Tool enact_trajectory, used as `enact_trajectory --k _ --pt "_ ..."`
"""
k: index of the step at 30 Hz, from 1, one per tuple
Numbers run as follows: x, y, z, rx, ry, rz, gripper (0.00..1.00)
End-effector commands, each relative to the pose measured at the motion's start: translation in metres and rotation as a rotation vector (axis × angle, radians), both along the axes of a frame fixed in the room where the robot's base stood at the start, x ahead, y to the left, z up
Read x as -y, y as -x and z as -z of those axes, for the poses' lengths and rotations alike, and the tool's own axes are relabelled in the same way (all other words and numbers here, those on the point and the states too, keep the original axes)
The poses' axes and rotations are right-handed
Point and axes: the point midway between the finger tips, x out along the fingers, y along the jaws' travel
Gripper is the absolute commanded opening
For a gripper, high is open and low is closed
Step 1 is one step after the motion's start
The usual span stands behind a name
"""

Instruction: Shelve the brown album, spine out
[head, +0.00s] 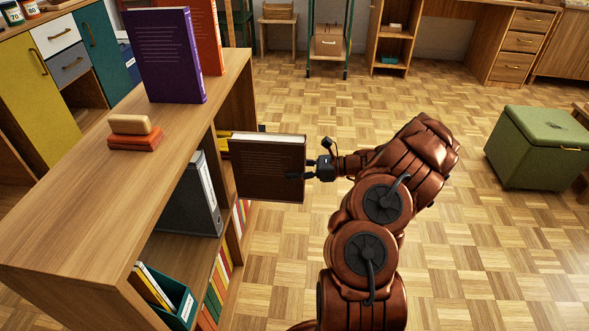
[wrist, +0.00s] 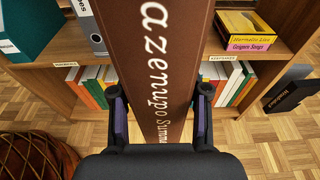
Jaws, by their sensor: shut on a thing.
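The brown album (head: 268,168) is upright at the open front of the wooden bookcase (head: 75,215), its far end reaching in at an upper compartment. My gripper (head: 312,168) is shut on its spine end, outside the shelf. In the wrist view the brown spine (wrist: 162,60) with white lettering faces me, between the two fingers of my gripper (wrist: 160,112). Whether the album touches the shelf board is hidden.
A grey binder (head: 200,195) stands left of the album in the head view. Yellow and pink books (wrist: 248,30) lie flat to the right in the wrist view. Lower compartments hold several books (wrist: 235,82). A purple book (head: 165,55) stands on top. A green ottoman (head: 540,147) is at right.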

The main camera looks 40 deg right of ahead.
Motion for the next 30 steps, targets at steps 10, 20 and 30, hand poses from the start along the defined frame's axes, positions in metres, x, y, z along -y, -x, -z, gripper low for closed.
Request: enact_trajectory --k 10,20,30 --pt "0.000 0.000 -0.002 0.004 -0.003 0.001 0.00" --pt "-0.009 -0.008 -0.003 0.005 -0.004 0.001 0.00" --pt "-0.021 -0.018 -0.002 0.004 -0.002 0.002 0.00"
